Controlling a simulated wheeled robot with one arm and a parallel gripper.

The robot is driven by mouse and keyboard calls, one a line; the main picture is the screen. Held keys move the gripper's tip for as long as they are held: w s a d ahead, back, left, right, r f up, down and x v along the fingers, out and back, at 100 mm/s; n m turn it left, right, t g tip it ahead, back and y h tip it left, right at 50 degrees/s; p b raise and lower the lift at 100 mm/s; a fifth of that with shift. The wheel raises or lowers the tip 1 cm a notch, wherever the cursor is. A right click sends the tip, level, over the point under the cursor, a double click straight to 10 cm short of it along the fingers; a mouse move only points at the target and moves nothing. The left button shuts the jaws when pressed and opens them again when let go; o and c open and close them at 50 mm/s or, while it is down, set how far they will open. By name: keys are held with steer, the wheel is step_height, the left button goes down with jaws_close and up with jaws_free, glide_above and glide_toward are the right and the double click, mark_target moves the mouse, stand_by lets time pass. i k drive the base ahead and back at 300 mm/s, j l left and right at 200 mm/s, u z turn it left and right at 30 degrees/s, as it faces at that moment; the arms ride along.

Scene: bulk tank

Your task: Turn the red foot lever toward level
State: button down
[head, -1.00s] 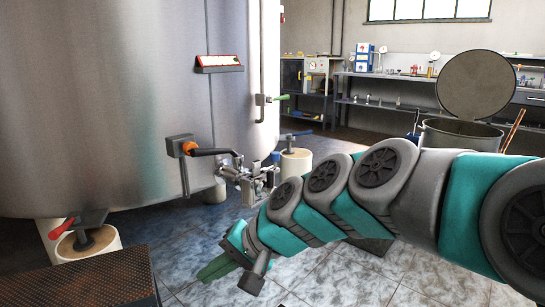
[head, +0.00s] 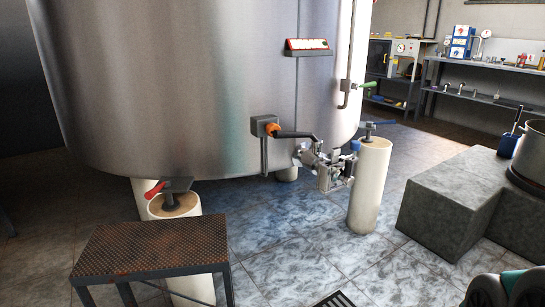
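The red foot lever (head: 155,190) is at the lower left of the head view, on top of a pale cylindrical foot (head: 175,236) under the big steel tank (head: 200,90). Its red grip slants down to the left from a dark grey bracket (head: 177,185). My gripper is not in view. Only a small part of my arm shows in the bottom right corner, well away from the lever.
A brown perforated step (head: 150,247) stands in front of the lever's foot and hides part of it. A valve with pipework (head: 325,165) juts from the tank's front. Another pale foot (head: 369,185) has a blue lever (head: 380,123).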

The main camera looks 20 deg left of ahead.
mark_target(155, 191)
steer(key=u, duration=1.7)
